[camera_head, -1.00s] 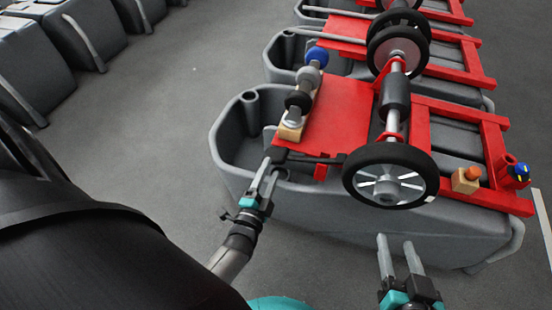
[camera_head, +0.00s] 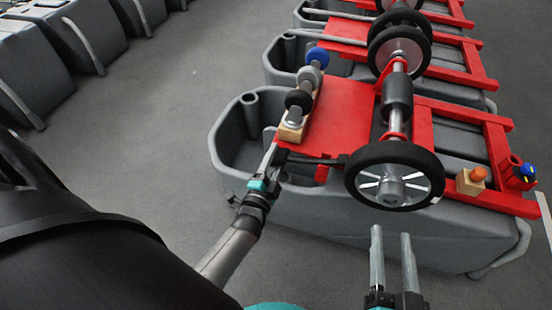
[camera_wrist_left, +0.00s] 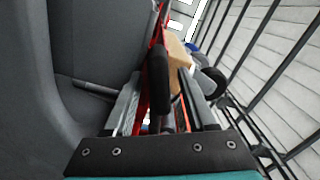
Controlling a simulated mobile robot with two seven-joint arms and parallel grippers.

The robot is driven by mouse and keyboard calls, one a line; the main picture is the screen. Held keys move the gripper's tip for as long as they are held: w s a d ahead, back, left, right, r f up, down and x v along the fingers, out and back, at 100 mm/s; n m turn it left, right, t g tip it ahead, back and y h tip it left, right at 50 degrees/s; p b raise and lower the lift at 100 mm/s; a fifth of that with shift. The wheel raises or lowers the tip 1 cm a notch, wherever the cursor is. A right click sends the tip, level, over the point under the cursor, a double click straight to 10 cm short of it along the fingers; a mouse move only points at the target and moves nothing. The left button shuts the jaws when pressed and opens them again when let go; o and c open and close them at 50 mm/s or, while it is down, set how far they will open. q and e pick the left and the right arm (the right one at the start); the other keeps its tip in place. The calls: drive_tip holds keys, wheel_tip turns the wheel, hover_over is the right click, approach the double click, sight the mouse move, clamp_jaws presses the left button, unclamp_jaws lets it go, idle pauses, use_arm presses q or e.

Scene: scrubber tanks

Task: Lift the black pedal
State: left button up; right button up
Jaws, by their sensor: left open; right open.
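The black pedal (camera_head: 282,155) sticks out at the left front of the red frame, by the near grey tank's rim. In the left wrist view the pedal (camera_wrist_left: 159,75) is a dark rounded bar between the two fingers. My left gripper (camera_head: 272,163) is open at the pedal's end, its fingers on either side in the wrist view (camera_wrist_left: 160,95); I cannot tell whether they touch it. My right gripper (camera_head: 391,235) is open and empty, in front of the near tank and below the spoked wheel.
The near grey tank (camera_head: 225,160) carries the red frame (camera_head: 340,115) with a large wheel (camera_head: 395,176). A wooden block with rollers (camera_head: 292,130) stands beside the pedal. An orange-topped block (camera_head: 470,181) is at the right.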

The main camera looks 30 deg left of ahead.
use_arm(q)
drive_tip(key=shift+c, duration=0.3)
clamp_jaws()
idle(1.1)
